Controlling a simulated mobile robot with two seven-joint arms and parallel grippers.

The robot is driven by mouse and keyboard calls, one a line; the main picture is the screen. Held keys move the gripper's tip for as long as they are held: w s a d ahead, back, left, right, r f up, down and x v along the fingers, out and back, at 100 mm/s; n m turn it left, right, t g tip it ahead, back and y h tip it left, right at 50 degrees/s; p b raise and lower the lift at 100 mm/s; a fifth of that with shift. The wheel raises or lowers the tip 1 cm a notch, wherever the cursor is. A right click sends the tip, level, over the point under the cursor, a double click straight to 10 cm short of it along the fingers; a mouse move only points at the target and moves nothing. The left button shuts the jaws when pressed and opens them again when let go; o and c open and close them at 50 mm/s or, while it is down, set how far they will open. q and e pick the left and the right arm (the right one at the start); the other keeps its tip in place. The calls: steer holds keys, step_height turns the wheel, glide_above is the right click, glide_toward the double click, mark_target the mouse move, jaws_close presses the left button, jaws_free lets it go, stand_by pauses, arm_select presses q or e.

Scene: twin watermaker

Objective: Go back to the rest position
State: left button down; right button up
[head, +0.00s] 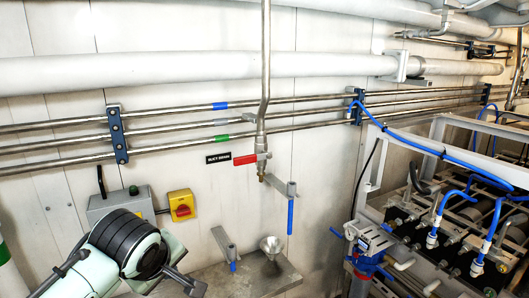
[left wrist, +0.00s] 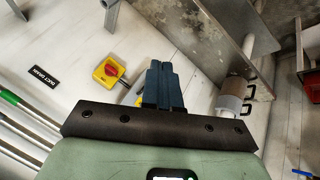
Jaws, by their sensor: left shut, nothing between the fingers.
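My left arm (head: 130,250) comes in at the lower left of the head view, in front of the wall near a grey control box. In the left wrist view my left gripper (left wrist: 163,88) has its dark blue fingers together, with nothing between them. The fingers point toward the wall and appear clear of everything. My right arm and right gripper are in neither view.
A yellow switch box with a red knob (head: 181,205) is on the wall beside my left arm; it also shows in the left wrist view (left wrist: 112,70). A pump frame (head: 440,215) with blue hoses fills the right.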

arm_select(q)
steer(key=w+d+f+m+g+h, duration=0.1)
steer(key=w+d+f+m, duration=0.15)
steer(key=f, duration=0.65)
steer(key=w+d+f+m+g+h, duration=0.15)
steer(key=w+f, duration=0.25)
steer(key=f, duration=0.5)
steer(key=s+d+f+m+g+h, duration=0.1)
steer(key=s+f, duration=0.1)
steer(key=f, duration=0.7)
steer(key=s+d+f+m+g+h, duration=0.1)
steer(key=s+f, duration=0.1)
steer(key=f, duration=0.7)
steer(key=s+d+f+g+h, duration=0.1)
steer(key=s+f, duration=0.4)
steer(key=f, duration=0.3)
steer(key=s+f+g, duration=0.1)
steer(key=s+f, duration=0.4)
steer(key=f, duration=0.3)
steer(key=s+f, duration=0.4)
steer(key=s, duration=0.4)
steer(key=s+a+f+g, duration=0.1)
steer(key=s+f, duration=0.4)
steer(key=s, duration=0.3)
steer(key=shift+f+m, duration=0.2)
steer(key=shift+m, duration=0.2)
steer(key=shift+a+y, duration=0.1)
steer(key=shift+y, duration=0.15)
